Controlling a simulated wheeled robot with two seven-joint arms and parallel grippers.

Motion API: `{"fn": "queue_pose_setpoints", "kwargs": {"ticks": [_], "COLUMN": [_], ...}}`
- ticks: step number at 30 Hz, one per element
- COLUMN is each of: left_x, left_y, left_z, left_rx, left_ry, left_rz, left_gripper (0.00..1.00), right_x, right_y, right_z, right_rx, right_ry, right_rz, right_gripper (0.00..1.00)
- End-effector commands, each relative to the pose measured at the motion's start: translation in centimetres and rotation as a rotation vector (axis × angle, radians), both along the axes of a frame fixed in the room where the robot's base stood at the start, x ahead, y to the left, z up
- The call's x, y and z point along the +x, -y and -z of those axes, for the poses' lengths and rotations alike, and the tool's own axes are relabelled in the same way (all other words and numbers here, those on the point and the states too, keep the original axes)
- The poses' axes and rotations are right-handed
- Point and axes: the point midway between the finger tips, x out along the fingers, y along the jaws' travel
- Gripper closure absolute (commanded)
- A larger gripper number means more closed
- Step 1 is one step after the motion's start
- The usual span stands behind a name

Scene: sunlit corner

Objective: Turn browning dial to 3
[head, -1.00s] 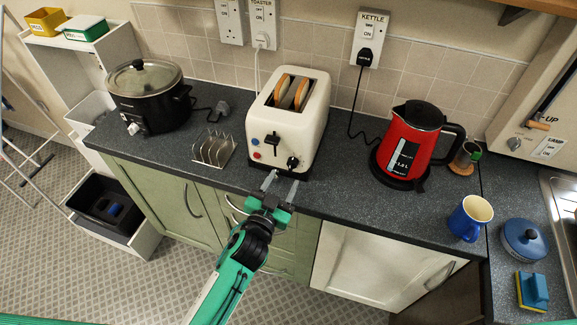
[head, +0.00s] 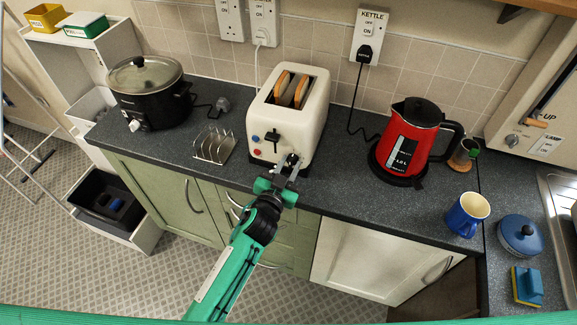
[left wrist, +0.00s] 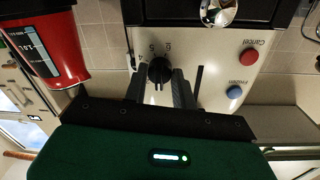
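The cream toaster (head: 309,121) stands on the counter with two slices of bread (head: 291,89) in its slots. Its black browning dial (left wrist: 160,71) is low on the front, at the right in the head view. In the left wrist view, which is upside down, the numbers 4, 5 and 6 show around the dial; its setting is unclear. My left gripper (head: 287,167) is at the dial. Its fingers (left wrist: 160,88) are apart, one on each side of the dial; I cannot tell whether they touch it. My right gripper is out of view.
The red Cancel button (left wrist: 249,56) and blue Frozen button (left wrist: 234,91) are beside the dial. A wire toast rack (head: 214,146) stands left of the toaster, a red kettle (head: 408,145) right of it. A slow cooker (head: 146,92) is farther left.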

Motion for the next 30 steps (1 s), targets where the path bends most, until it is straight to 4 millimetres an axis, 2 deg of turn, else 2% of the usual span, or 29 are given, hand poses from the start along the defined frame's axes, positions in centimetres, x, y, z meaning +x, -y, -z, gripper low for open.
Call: {"fn": "queue_pose_setpoints", "kwargs": {"ticks": [8, 14, 30], "left_x": [-0.03, 0.01, -0.02], "left_y": [0.02, 0.02, 0.05], "left_z": [0.00, -0.08, -0.16], "left_rx": [0.033, 0.133, 0.602], "left_ry": [0.011, 0.044, 0.196], "left_rz": [0.001, 0.001, 0.001], "left_gripper": [0.96, 0.96, 0.96], "right_x": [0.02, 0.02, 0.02], "right_y": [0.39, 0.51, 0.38], "right_z": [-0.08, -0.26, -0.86], "right_rx": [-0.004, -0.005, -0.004], "right_ry": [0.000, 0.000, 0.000], "right_rz": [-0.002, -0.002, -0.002], "right_gripper": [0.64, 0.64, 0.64]}}
